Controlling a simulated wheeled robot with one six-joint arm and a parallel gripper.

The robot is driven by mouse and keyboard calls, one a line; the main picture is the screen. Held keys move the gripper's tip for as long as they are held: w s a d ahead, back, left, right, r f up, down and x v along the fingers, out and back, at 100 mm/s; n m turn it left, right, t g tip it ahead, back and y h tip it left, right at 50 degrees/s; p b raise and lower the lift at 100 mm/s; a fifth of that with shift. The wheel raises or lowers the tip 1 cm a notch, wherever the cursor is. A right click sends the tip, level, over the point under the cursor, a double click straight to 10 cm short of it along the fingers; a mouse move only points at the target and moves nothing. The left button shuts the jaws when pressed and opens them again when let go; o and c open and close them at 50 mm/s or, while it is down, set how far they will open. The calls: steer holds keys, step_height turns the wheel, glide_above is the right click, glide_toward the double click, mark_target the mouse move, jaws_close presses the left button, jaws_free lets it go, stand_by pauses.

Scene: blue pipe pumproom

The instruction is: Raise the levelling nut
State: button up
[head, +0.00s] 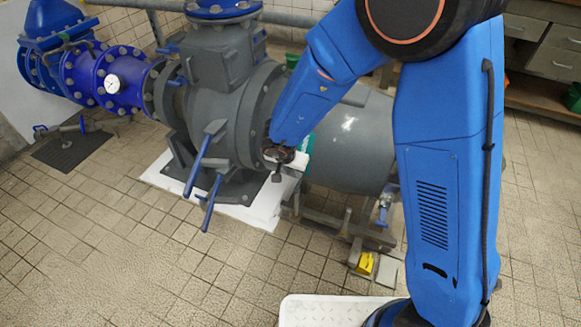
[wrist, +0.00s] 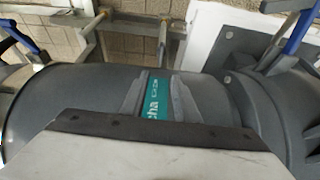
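I cannot make out the levelling nut in either view. A low metal support frame (head: 345,225) stands on the floor under the large grey pipe (head: 350,140); parts of the frame (wrist: 88,30) also show at the top of the wrist view, beyond the pipe (wrist: 75,95). My gripper (head: 278,175) is small and dark in the head view, in front of the pipe and above the frame. Its fingers are too small there to tell open from shut.
A grey pump housing (head: 225,110) with blue levers (head: 203,165) stands left of my gripper on a white plinth (head: 258,212). A yellow object (head: 366,263) lies low by the frame. Blue piping (head: 105,78) runs further left. The tiled floor (head: 110,260) at front left is clear.

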steer(key=shift+v, duration=2.2)
steer(key=w+d+r+t+y, duration=0.25)
steer(key=w+r, duration=0.35)
steer(key=r, duration=0.6)
steer(key=s+d+r+n+t+y, duration=0.1)
steer(key=d+r+n+y, duration=0.1)
steer(key=r, duration=0.4)
steer(key=s+d+r+n+t+y, duration=0.1)
steer(key=s+d+r+y, duration=0.15)
steer(key=r, duration=0.45)
steer(key=s+d+r+n+g, duration=0.1)
steer(key=s+d+r+n, duration=0.15)
steer(key=s+d, duration=0.6)
steer(key=s+d+f+g+h, duration=0.1)
steer(key=s+d+h, duration=0.1)
steer(key=s+d, duration=0.6)
steer(key=s+d+f+m+g+h, duration=0.1)
steer(key=s+d+f+g+h, duration=0.1)
steer(key=s+d, duration=0.6)
steer(key=s+h, duration=0.1)
steer(key=s, duration=0.2)
steer(key=shift+s+d+f, duration=0.3)
steer(key=shift+d+f, duration=0.05)
steer(key=shift+d, duration=0.05)
